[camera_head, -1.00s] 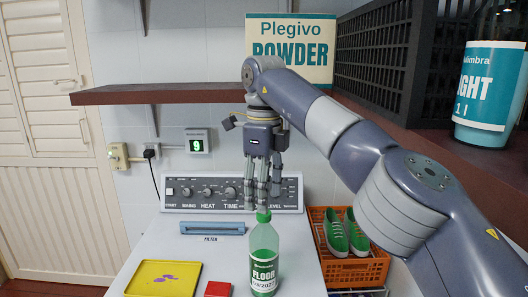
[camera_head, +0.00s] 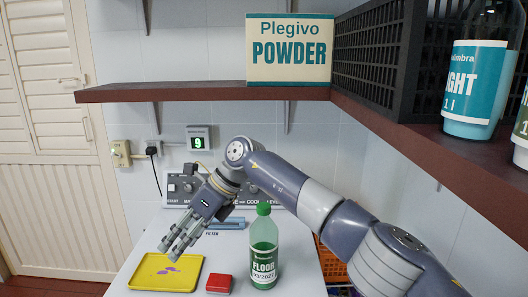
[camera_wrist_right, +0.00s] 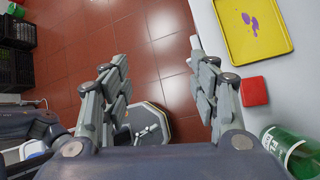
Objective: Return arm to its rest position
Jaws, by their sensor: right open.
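My right arm comes in from the right in the head view and bends down to the left. My right gripper (camera_head: 180,236) is tilted down and left, in front of the control panel and above the washer top. It is open and empty, with its fingers spread in the right wrist view (camera_wrist_right: 160,95). The green bottle (camera_head: 264,245) stands upright on the washer top, to the right of the gripper and apart from it. It also shows at the lower right of the right wrist view (camera_wrist_right: 288,150). My left gripper is in neither view.
A yellow tray (camera_head: 137,285) with purple spots and a red block (camera_head: 219,283) lie on the white washer top (camera_head: 128,252). A dark red shelf (camera_head: 200,92) holding a powder box (camera_head: 290,65) runs above. A detergent bottle (camera_head: 474,85) stands on its right part. Open floor (camera_wrist_right: 80,50) lies beside the washer.

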